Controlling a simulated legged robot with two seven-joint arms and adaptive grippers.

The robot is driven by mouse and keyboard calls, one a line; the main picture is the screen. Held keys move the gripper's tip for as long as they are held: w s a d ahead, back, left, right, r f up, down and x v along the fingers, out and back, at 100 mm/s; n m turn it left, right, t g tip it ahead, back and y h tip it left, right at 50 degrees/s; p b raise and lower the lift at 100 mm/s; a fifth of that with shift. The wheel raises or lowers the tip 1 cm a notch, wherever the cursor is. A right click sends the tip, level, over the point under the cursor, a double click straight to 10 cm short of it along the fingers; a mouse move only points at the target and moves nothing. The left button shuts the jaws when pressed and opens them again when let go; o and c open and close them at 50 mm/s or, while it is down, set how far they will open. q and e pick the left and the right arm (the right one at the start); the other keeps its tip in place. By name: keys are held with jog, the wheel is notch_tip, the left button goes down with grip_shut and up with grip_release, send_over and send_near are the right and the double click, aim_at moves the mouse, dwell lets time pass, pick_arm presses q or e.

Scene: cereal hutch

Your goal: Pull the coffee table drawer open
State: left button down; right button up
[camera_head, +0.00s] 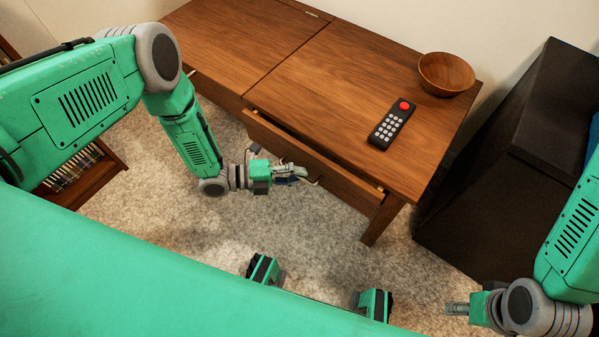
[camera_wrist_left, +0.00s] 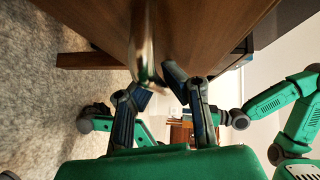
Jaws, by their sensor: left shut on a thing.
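The brown wooden coffee table (camera_head: 345,70) stands at the back, its drawer (camera_head: 335,176) on the near side. The drawer front stands a little out from under the tabletop, with a narrow dark gap above it. My left gripper (camera_head: 303,174) is at the drawer front, shut on the metal drawer handle (camera_wrist_left: 143,42). In the left wrist view its fingers (camera_wrist_left: 158,82) close around the handle's near end. The handle is mostly hidden by the gripper in the head view. My right gripper (camera_head: 458,309) is at the lower right, away from the table; its finger opening is unclear.
A remote (camera_head: 392,124) with a red button and a wooden bowl (camera_head: 446,73) sit on the tabletop. A dark sofa (camera_head: 510,165) stands close to the table's right. A wooden shelf (camera_head: 85,175) is at the left. Carpet (camera_head: 310,240) in front of the drawer is clear.

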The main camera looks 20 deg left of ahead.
pick_arm(q)
jog(key=shift+s+a, duration=0.3)
jog(key=shift+a, duration=0.25)
jog(key=shift+s+a+p, duration=0.25)
jog(key=shift+s+p, duration=0.1)
jog(key=shift+p, duration=0.1)
jog(key=c, duration=1.6)
grip_release()
jog(key=shift+s+d, duration=0.1)
jog(key=shift+d, duration=0.15)
jog(key=v, duration=1.2)
jog(key=shift+f, duration=0.1)
